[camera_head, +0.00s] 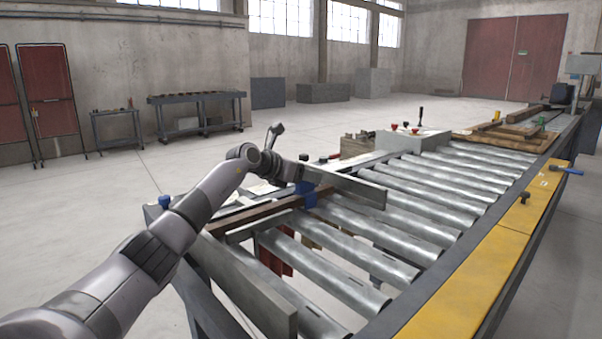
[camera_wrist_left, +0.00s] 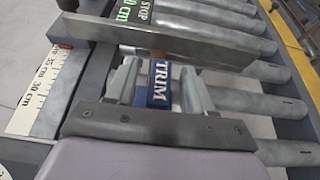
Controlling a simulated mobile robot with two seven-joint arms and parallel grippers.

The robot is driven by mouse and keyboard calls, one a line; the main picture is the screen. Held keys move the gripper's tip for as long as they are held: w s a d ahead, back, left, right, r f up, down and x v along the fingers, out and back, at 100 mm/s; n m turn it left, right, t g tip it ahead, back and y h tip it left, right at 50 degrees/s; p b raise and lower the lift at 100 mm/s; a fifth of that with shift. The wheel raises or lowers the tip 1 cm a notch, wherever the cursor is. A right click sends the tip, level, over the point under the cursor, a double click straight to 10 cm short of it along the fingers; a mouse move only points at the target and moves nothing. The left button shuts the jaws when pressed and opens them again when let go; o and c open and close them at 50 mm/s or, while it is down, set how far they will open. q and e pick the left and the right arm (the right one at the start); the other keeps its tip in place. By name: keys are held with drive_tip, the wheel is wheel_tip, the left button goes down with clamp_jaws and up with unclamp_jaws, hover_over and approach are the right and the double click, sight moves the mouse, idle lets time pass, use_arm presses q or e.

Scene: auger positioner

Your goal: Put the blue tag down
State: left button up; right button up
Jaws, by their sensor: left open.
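The blue tag (camera_wrist_left: 158,85), lettered TRIM, stands between the two separated fingers of my left gripper (camera_wrist_left: 158,88) in the left wrist view. There are gaps beside the tag, and the fingers look open around it without squeezing it. In the head view the blue tag (camera_head: 306,195) shows partly, below my left gripper (camera_head: 300,178), beside a brown bar (camera_head: 262,212) on the roller table. What the tag's underside rests on is hidden. My right gripper is in neither view.
A grey metal plate (camera_wrist_left: 185,42) stands just beyond the tag. A centimetre scale (camera_wrist_left: 45,85) lies at left, and a STOP label (camera_wrist_left: 142,10) and a green label (camera_wrist_left: 124,10) lie beyond the plate. Metal rollers (camera_head: 410,205) fill the table, with a yellow edge strip (camera_head: 480,270).

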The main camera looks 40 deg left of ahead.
use_arm(q)
drive_tip(key=shift+r, duration=0.4)
drive_tip(key=shift+s+r, duration=0.15)
drive_tip(key=d+b+v, duration=0.1)
drive_tip(key=b+v, duration=0.1)
drive_tip(key=v, duration=0.9)
drive_tip(key=shift+s+a+b, duration=0.35)
drive_tip(key=shift+a+b, duration=0.05)
drive_tip(key=shift+a, duration=0.1)
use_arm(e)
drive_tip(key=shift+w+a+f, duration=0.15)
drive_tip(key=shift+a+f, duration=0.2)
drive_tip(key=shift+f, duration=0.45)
use_arm(q)
drive_tip(key=shift+r, duration=0.1)
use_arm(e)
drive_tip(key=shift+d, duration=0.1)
